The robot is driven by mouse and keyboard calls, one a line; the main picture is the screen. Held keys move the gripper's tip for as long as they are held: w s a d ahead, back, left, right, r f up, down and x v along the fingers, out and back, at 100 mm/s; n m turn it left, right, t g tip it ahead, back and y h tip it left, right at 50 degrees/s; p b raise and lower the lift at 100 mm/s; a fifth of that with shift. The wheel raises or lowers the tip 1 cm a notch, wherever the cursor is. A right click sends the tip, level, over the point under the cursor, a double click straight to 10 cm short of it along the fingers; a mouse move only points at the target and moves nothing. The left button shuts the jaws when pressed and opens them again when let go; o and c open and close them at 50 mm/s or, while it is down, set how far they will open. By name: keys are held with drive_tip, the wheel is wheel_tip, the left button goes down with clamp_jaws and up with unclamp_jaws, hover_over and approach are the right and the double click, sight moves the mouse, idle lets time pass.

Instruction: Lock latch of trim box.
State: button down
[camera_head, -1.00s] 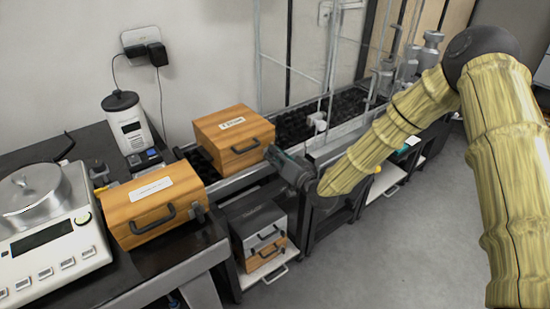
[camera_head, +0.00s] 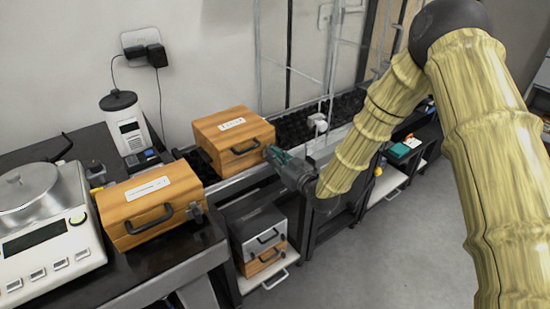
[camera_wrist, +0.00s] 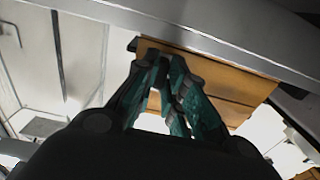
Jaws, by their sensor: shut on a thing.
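A wooden box (camera_head: 228,152) with a white label and a black front handle sits on the rail conveyor, its lid down. The label is too small to read with certainty. My gripper (camera_head: 272,153) is at the right end of this box's front, where its fingers hide the latch. In the wrist view, the green-and-black fingers (camera_wrist: 160,72) converge against the wooden face (camera_wrist: 205,72), shut on a small part there.
A white scale (camera_head: 62,252) with a metal pan stands at the far left. A white-and-black container (camera_head: 127,127) is behind the second box. Grey and wooden cases (camera_head: 258,232) sit on a shelf below the gripper. Floor (camera_head: 390,255) at right is clear.

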drive_tip(key=shift+f, duration=0.1)
idle(0.3)
drive_tip(key=c, duration=1.5)
unclamp_jaws()
drive_tip(key=v, duration=1.2)
drive_tip(key=shift+d, duration=0.1)
